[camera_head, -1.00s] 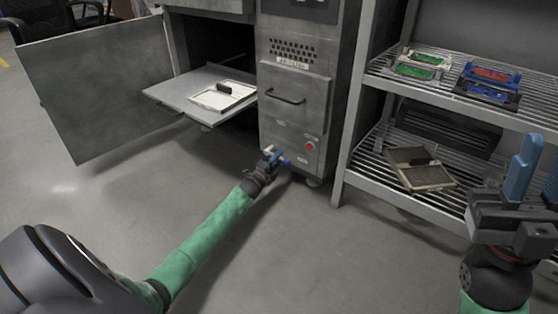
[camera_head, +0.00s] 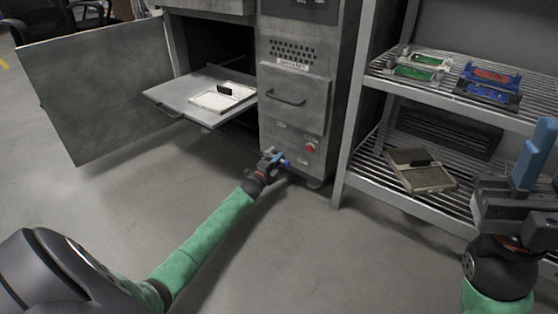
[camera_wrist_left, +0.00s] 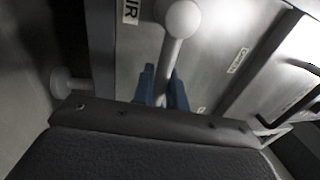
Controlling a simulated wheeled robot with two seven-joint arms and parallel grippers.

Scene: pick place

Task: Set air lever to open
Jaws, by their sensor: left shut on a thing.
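The air lever (camera_wrist_left: 173,50) is a pale rod with a round knob in the left wrist view, beside a label ending in "IR" (camera_wrist_left: 131,12) on the metal cabinet. My left gripper (camera_wrist_left: 163,85) has its two blue fingers shut on the lever's rod, below the knob. In the head view my left gripper (camera_head: 275,158) is at the lower front of the cabinet, low and left of a red button (camera_head: 310,147). My right gripper (camera_head: 535,155) is at the right edge, its blue fingers up, partly cut off; whether it is open is unclear.
The metal cabinet (camera_head: 290,120) has its left door (camera_head: 100,90) open, with a pulled-out shelf (camera_head: 180,95) holding a pale tray. A wire rack (camera_head: 360,185) on the right bears coloured parts and another tray. The floor in front is clear.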

